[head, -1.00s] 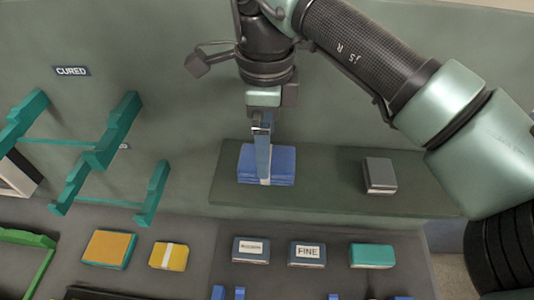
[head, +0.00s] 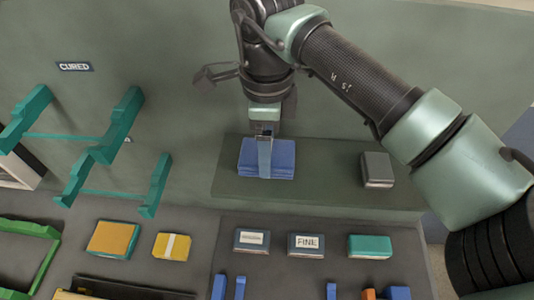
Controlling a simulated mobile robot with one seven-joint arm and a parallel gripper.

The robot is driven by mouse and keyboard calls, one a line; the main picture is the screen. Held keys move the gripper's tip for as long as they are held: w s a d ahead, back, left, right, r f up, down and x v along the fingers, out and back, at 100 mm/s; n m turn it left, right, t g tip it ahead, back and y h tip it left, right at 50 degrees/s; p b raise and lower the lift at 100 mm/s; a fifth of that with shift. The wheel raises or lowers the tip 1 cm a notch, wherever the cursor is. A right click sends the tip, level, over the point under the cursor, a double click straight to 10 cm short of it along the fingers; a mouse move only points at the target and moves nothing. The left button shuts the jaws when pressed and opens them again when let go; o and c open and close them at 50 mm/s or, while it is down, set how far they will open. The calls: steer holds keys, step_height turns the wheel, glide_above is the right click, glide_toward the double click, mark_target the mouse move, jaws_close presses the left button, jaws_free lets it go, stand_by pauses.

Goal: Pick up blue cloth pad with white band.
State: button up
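The blue cloth pad (head: 283,160) lies on the dark green raised shelf (head: 325,190) at the centre of the head view. It looks like a flat folded stack. My gripper (head: 265,155) points down over the middle of the pad, and a finger covers most of the place where a white band could show. The fingers appear edge-on, so the gap between them and whether they touch or hold the pad cannot be told.
A grey block (head: 377,169) sits on the same shelf to the right. In front lie an orange-and-teal pad (head: 112,239), a yellow pad (head: 164,246), two labelled blocks (head: 252,241) (head: 306,245) and a teal block (head: 370,246). Teal brackets (head: 117,125) stand at left.

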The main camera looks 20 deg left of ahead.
steer(key=shift+r, duration=0.1)
step_height(320, 180, up, 10)
steer(key=b, duration=0.3)
steer(key=o, duration=0.7)
steer(key=c, duration=0.5)
steer(key=shift+c, duration=0.2)
